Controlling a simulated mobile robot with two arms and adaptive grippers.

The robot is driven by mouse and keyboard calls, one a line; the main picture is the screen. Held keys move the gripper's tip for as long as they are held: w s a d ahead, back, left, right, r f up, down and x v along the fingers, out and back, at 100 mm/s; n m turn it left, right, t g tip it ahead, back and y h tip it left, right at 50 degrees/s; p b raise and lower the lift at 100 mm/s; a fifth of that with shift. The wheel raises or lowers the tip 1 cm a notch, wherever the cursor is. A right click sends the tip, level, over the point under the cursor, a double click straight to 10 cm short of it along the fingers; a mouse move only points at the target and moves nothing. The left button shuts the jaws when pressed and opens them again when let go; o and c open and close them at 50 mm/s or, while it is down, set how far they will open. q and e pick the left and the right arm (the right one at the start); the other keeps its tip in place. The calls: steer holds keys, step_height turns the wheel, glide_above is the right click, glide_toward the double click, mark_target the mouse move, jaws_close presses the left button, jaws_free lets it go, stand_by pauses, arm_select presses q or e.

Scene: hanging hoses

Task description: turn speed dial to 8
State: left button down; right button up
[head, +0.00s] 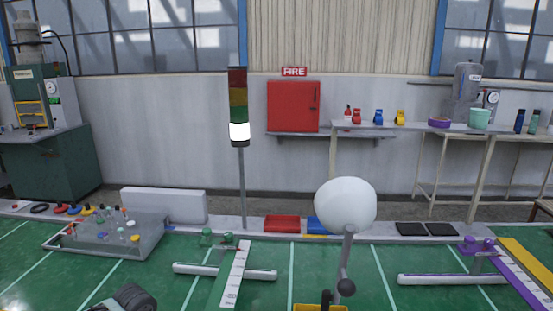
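No dial with readable speed numbers can be made out. A low grey panel (105,240) lies at the left on the green surface. It carries several small coloured knobs or buttons, too small to tell one from another or to read a setting. I cannot make out either of my grippers. A dark rounded shape (133,297) is cut off by the bottom edge, and I cannot tell what it is.
A white rounded head on a grey stem (345,205) stands right of centre. A signal tower (239,110) has its white bottom segment lit. Flat ruler-like strips (235,275) and white bars lie on the green surface. A shelf table (465,128) stands behind right.

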arm_select(q)
steer(key=shift+s+a+f+b, duration=0.25)
steer(key=shift+a+f+b, duration=0.05)
steer(key=shift+f+b, duration=0.1)
stand_by(0.5)
steer(key=shift+s+a, duration=0.15)
steer(key=shift+s, duration=0.05)
steer(key=shift+s+a+f+b, duration=0.15)
steer(key=shift+s+b, duration=0.1)
steer(key=shift+b, duration=0.2)
steer(key=shift+a, duration=0.25)
steer(key=shift+s+a+b, duration=0.1)
steer(key=shift+b, duration=0.35)
